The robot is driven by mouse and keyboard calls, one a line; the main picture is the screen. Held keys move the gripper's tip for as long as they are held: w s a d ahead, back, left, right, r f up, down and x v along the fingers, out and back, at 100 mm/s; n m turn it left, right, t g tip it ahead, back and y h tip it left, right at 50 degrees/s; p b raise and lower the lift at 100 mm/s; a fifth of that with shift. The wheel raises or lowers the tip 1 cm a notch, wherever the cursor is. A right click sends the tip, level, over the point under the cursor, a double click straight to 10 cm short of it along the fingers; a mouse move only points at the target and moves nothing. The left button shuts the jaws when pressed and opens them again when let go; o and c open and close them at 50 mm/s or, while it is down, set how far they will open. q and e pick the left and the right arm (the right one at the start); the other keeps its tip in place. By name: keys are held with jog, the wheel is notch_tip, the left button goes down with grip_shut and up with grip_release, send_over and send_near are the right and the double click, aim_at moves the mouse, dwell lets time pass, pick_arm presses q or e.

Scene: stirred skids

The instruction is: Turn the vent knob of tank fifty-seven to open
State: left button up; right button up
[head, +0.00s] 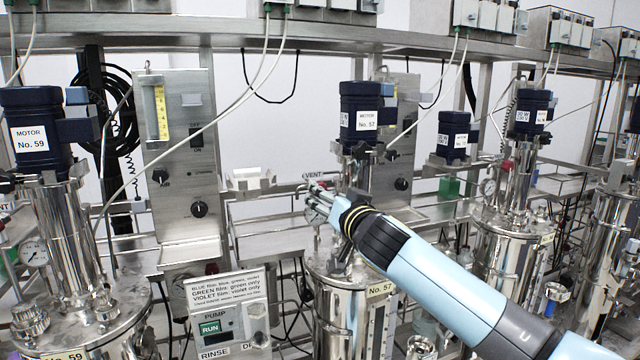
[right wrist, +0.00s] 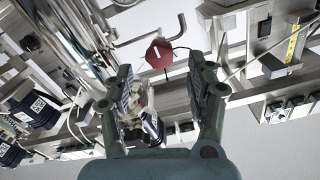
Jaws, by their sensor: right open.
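Tank fifty-seven is a shiny steel vessel (head: 340,310) with a "No. 57" plate and a dark blue motor (head: 366,110) above it. My right gripper (head: 318,198) reaches over the tank's top, just below that label. In the right wrist view my right gripper (right wrist: 160,78) is open and empty. A dark red knob (right wrist: 159,53) with a pale mark lies just beyond and between its fingertips, with no visible contact. My left gripper is out of view.
Tank fifty-nine (head: 70,318) stands at the left, and other tanks (head: 512,250) stand at the right. A pump box (head: 230,318) with a sign stands in front. Steel control panels (head: 180,160), hoses and a pressure gauge (head: 315,214) crowd the space around tank fifty-seven.

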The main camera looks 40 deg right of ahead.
jog(key=x, duration=0.5)
jog(key=shift+w+d, duration=0.1)
jog(key=shift+w, duration=0.05)
grip_shut()
